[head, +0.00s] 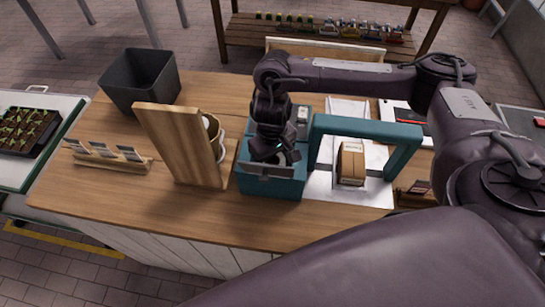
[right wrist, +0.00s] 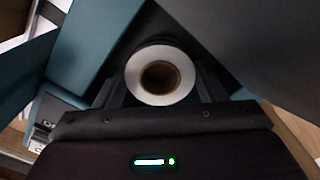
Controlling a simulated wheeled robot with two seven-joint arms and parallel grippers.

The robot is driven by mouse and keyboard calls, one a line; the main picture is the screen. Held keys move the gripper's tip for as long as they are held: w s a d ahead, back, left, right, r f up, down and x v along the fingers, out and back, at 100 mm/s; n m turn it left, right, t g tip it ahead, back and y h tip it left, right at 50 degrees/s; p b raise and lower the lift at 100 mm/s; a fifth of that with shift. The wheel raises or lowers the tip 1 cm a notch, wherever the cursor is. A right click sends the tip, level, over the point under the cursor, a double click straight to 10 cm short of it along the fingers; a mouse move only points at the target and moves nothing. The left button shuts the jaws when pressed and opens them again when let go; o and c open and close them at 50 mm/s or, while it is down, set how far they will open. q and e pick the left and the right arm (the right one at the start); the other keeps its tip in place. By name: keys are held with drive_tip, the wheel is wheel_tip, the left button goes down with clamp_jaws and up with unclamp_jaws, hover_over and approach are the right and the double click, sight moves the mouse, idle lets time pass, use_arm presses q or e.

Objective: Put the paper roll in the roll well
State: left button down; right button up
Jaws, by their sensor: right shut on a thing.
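The paper roll (right wrist: 134,84), white with a brown core, is seen end-on between the fingers of my right gripper (right wrist: 158,88) in the right wrist view. My right gripper (head: 272,150) points down over the open top of the teal box (head: 272,184) in the head view and is shut on the roll. Teal walls and a dark hollow, which looks like the roll well, surround the fingers in the wrist view. The gripper mostly hides the roll and the well in the head view; I cannot tell whether the roll touches the bottom. My left gripper is not in view.
A wooden stand (head: 180,145) with pale round items stands left of the box. A teal arch (head: 365,127) and a brown carton (head: 351,163) stand to its right. A dark bin (head: 140,78) and a card holder (head: 110,160) are further left. The counter's front left is clear.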

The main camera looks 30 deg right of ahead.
sight(272, 160)
drive_tip(key=o, duration=0.7)
drive_tip(key=shift+f, duration=0.1)
drive_tip(key=shift+r, duration=0.45)
wheel_tip(272, 160, up, 12)
drive_tip(key=p, duration=0.2)
drive_tip(key=shift+f, duration=0.25)
